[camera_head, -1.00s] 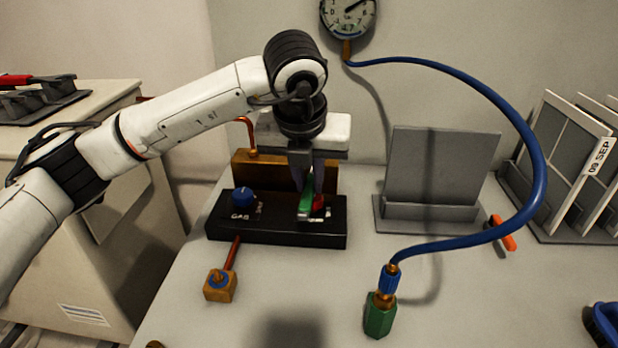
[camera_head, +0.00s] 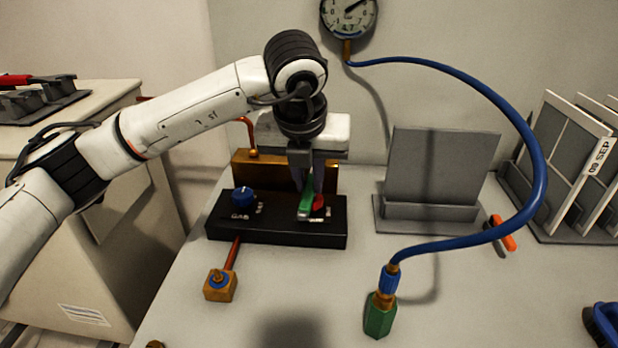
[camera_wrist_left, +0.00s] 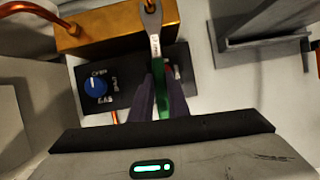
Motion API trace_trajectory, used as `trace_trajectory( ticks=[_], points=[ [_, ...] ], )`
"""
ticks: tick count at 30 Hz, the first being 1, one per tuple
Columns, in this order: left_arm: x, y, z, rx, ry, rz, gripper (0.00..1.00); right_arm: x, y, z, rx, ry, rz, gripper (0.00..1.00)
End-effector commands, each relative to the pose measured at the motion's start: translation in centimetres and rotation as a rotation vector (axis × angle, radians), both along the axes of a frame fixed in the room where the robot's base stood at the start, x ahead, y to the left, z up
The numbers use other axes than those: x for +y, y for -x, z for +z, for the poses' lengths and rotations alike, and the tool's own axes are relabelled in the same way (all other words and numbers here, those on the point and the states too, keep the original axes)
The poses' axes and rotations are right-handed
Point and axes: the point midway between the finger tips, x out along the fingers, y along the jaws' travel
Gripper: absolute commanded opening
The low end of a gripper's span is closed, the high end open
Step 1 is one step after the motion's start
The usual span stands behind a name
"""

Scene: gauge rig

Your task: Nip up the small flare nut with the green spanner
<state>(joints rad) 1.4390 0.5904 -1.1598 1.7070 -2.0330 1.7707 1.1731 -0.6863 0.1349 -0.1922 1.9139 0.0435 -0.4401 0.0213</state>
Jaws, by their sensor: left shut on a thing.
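My left gripper (camera_head: 305,186) is shut on the green spanner (camera_head: 306,203), over the black box. In the left wrist view the fingers (camera_wrist_left: 162,96) pinch the spanner's green handle (camera_wrist_left: 164,104). Its silver open-ended head (camera_wrist_left: 152,20) points away, over the right part of the brass block (camera_wrist_left: 112,30). A brassy bit shows at the jaws, but I cannot tell whether they are around a nut. A copper pipe joins the block's left part at a small fitting (camera_wrist_left: 72,28). I cannot make out which fitting is the small flare nut. My right gripper is out of view.
The black box (camera_head: 275,238) carries a blue knob (camera_head: 243,197) and a red part (camera_head: 319,203). A blue hose (camera_head: 535,150) arches from the gauge (camera_head: 349,14) to a green hex fitting (camera_head: 380,316). A grey stand (camera_head: 440,165) is to the right. The front middle table is clear.

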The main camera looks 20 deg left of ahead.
Motion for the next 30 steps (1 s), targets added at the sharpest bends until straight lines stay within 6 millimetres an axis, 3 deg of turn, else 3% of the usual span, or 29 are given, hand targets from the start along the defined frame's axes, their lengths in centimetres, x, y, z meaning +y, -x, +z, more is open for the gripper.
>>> trace_trajectory(
  ticks=[30],
  points=[
    [2.9,0.2,0.1,-0.002,0.000,-0.229,0.00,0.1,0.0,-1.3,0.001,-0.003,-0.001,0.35]
  ],
)
